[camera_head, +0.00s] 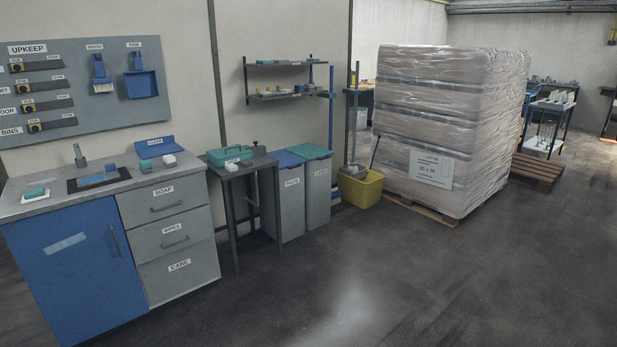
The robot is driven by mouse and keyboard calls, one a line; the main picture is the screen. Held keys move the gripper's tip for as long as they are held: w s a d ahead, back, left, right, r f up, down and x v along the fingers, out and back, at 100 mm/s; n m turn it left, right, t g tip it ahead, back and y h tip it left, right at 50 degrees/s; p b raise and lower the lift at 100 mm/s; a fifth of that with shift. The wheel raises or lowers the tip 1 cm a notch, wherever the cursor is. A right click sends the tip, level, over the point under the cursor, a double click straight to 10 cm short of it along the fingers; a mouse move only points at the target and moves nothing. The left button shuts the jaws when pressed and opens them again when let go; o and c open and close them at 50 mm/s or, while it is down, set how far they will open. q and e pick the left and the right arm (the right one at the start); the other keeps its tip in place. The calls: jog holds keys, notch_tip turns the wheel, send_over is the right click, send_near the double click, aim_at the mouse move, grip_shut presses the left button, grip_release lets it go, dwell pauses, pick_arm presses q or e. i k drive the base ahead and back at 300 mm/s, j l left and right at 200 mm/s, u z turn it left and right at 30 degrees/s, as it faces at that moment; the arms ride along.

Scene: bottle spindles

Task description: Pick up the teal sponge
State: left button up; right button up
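A small teal block (35,189), which looks like a sponge, rests on a white base at the left end of the grey counter (75,205), left of the sink (97,180). A second small block with some teal (146,166) sits right of the sink by a blue holder (155,147), beside a white block (169,160). Both are too small to tell for sure which is the teal sponge. Neither of my grippers shows in the head view.
A blue cupboard door (75,275) and grey drawers (172,237) front the counter. Right of it stand a small table (240,171) with a teal caddy (231,155), two bins (304,190) and a yellow bucket (361,190). The floor (370,285) in front is clear.

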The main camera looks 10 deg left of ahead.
aim_at(145, 167)
jog(key=i+j+u, duration=0.2)
jog(key=i+u, duration=0.75)
jog(key=i+l+u, duration=0.3)
jog(key=i+u, duration=0.15)
jog(key=i, duration=0.2)
jog(key=i+l+u, duration=0.5)
jog(key=j, duration=0.1)
